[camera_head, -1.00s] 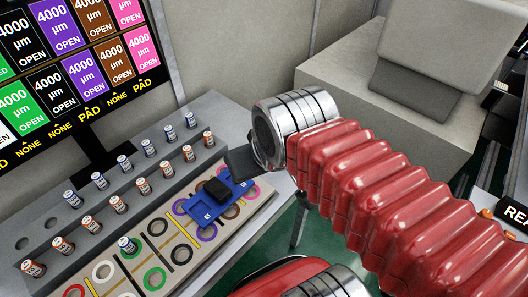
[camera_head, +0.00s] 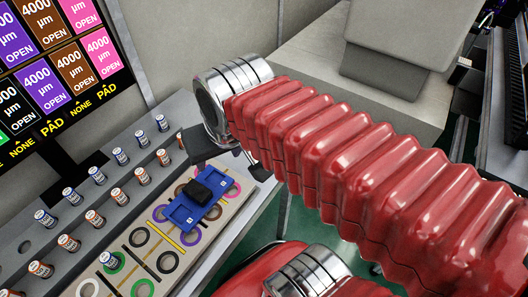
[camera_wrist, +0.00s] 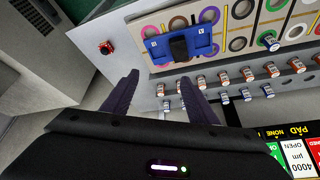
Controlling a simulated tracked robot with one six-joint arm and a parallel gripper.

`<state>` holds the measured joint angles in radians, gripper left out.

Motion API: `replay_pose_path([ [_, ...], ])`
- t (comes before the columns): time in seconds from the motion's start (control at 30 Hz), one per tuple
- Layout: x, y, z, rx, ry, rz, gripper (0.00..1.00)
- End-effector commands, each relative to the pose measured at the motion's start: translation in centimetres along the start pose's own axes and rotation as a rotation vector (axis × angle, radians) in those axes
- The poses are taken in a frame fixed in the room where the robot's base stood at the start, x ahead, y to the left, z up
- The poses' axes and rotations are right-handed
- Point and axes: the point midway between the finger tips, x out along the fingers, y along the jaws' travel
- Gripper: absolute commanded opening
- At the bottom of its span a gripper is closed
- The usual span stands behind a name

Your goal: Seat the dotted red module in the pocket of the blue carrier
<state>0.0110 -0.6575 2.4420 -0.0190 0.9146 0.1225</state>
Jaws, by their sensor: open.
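The blue carrier (camera_head: 180,217) lies on the ringed light board, with a black block across its middle. It also shows in the wrist view (camera_wrist: 202,38), where the block (camera_wrist: 179,46) looks dark and plain. I cannot identify the dotted red module for certain. A small red piece on a dark base (camera_wrist: 106,47) sits on a pale surface left of the carrier in the wrist view; its dots cannot be made out. My gripper (camera_wrist: 158,80) is open, with nothing between its fingers. The carrier lies beyond the fingertips, up and right in the wrist view. My red-sleeved arm partly hides the gripper in the head view.
Rows of small orange and blue capped cylinders (camera_head: 121,196) stand in the grey rack beside the board (camera_head: 207,235). The board carries several coloured rings. A label screen (camera_head: 45,80) stands behind the rack. A large grey box (camera_head: 315,60) is at the back.

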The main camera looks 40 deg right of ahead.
Motion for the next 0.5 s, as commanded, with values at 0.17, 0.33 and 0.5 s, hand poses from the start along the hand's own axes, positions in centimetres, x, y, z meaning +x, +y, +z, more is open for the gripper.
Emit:
replay_pose_path([
  [0.17,1.5,1.9,-2.4,0.156,-0.066,0.034,0.53],
  [0.33,3.1,4.0,-4.5,0.316,-0.124,0.07,0.53],
  [0.5,5.2,6.5,-6.3,0.476,-0.181,0.107,0.53],
])
